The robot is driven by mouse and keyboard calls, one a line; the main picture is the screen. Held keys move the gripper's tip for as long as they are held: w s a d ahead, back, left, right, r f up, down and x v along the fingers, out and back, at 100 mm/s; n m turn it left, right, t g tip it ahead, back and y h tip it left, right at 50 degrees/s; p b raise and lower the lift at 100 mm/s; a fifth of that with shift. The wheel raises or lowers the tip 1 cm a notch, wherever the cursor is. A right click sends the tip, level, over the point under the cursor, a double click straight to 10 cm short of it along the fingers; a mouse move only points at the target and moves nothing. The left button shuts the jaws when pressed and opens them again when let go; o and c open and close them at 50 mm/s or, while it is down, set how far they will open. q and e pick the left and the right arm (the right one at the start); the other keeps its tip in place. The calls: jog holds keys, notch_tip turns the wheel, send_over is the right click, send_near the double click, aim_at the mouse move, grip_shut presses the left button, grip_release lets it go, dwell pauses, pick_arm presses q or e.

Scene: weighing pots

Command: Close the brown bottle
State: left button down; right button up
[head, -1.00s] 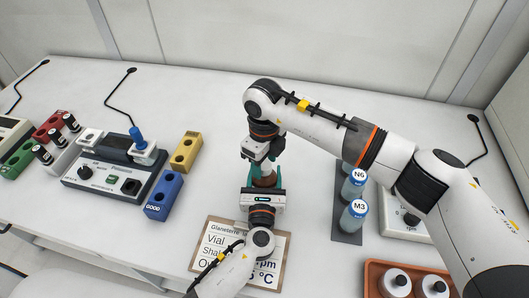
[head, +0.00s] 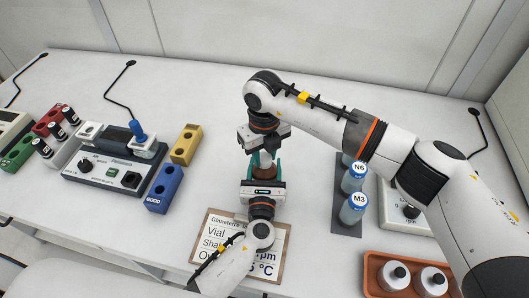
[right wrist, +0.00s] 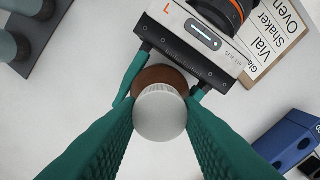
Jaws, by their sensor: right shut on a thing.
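The brown bottle (right wrist: 151,75) stands between the fingers of my left gripper (head: 264,173), which is shut on it. In the right wrist view the left gripper's fingers (right wrist: 160,83) lie on either side of the bottle. My right gripper (head: 264,152) is shut on a white ribbed cap (right wrist: 160,112), with teal fingers on both sides. The cap is over the bottle's top in both views and hides its neck. I cannot tell whether the cap touches the neck or is threaded on.
A clipboard (head: 212,232) lies in front of the left gripper. To the right are blue-capped bottles (head: 354,208) on a dark mat and an orange tray (head: 372,262) with white bottles. Blue (head: 164,190) and yellow (head: 186,145) blocks and a device (head: 112,172) are left.

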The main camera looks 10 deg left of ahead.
jog(key=o, duration=1.2)
jog(key=shift+c, duration=0.2)
jog(key=shift+r, duration=0.1)
notch_tip(320, 180, up, 12)
pick_arm(q)
jog(key=shift+c, duration=1.8)
grip_release()
